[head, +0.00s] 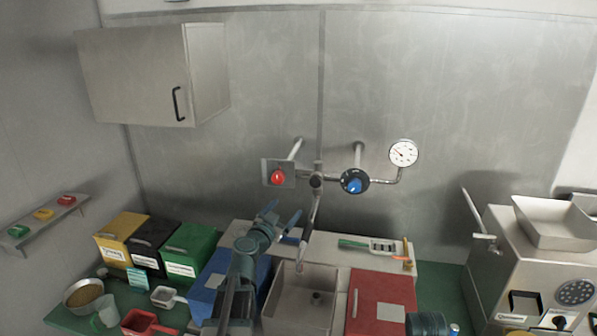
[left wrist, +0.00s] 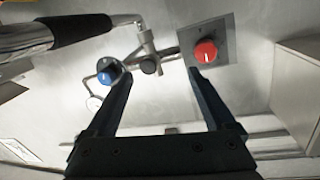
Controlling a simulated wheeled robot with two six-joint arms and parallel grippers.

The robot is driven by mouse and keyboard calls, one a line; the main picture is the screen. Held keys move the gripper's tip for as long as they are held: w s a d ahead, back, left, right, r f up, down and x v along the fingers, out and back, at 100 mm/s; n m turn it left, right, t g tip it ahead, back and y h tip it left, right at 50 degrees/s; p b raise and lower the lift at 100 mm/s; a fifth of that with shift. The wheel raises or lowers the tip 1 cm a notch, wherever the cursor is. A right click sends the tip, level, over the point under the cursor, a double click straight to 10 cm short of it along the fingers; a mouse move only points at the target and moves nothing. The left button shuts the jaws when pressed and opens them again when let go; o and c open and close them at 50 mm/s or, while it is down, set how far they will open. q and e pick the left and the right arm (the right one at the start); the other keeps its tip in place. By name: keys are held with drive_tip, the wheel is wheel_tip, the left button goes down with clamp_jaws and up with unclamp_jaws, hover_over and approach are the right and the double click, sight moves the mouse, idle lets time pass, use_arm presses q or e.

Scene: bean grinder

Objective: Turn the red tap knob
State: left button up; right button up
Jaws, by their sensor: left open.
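The red tap knob (head: 278,177) is a round knob on a square metal plate on the back wall, left of the tap's middle. It also shows in the left wrist view (left wrist: 205,51), upper right, just beyond the right-hand fingertip. My left gripper (head: 283,212) is open and empty, below the knob in the head view. In the left wrist view its two fingers (left wrist: 159,72) are spread, with nothing between them. I cannot tell whether a fingertip touches the knob. My right gripper is not in view.
A blue tap knob (head: 354,185) and a gauge (head: 403,153) are right of the red knob. The spout (head: 311,220) hangs over a sink (head: 290,318) near my left gripper. A wall cabinet (head: 140,80) is upper left; a grinder machine (head: 510,265) stands right.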

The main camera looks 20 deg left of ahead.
sight(277, 180)
use_arm(q)
drive_tip(key=a+r+n+y, duration=0.2)
drive_tip(key=a+y, duration=0.1)
drive_tip(key=a, duration=0.4)
drive_tip(key=x, duration=1.3)
drive_tip(key=shift+w+d+r, duration=0.15)
drive_tip(key=shift+w+r, duration=0.15)
drive_tip(key=shift+w, duration=0.15)
drive_tip(key=c, duration=1.4)
